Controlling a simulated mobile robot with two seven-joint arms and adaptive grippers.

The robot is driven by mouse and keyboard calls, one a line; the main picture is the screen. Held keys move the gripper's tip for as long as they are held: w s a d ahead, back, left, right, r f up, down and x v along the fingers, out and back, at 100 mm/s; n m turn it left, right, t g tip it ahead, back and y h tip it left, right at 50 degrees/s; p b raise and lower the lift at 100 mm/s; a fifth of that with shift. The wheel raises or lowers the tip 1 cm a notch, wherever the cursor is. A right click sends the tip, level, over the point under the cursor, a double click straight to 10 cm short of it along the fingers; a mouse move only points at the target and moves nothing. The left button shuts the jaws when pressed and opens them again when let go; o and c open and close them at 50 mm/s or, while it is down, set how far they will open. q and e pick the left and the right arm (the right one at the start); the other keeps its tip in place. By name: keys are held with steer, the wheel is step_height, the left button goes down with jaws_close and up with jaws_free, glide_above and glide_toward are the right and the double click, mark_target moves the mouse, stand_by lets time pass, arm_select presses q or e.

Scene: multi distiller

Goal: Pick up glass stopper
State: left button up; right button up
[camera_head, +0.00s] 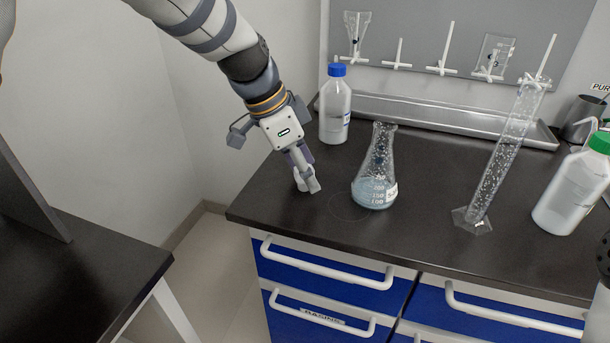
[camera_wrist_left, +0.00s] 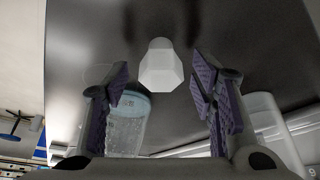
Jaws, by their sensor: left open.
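The pale faceted glass stopper (camera_wrist_left: 160,66) stands on the dark bench in the left wrist view. It lies ahead between my left gripper's two fingers (camera_wrist_left: 168,92), which are apart with purple pads and do not touch it. In the head view my left gripper (camera_head: 308,184) points down close to the bench top, left of the conical flask (camera_head: 376,172). The stopper is hard to make out there, mostly covered by the fingers. The flask holds pale blue liquid and also shows beside the left finger in the wrist view (camera_wrist_left: 127,122).
A blue-capped bottle (camera_head: 335,112) stands behind the gripper. A tall graduated cylinder (camera_head: 498,155) and green-capped bottle (camera_head: 575,185) stand to the right. A metal tray (camera_head: 440,117) and glassware rack line the wall. The front bench is mostly clear.

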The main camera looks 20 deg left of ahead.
arm_select(q)
steer(key=shift+f, duration=0.3)
steer(key=shift+r, duration=0.1)
steer(key=c, duration=0.9)
steer(key=shift+c, duration=0.2)
steer(key=shift+r, duration=0.1)
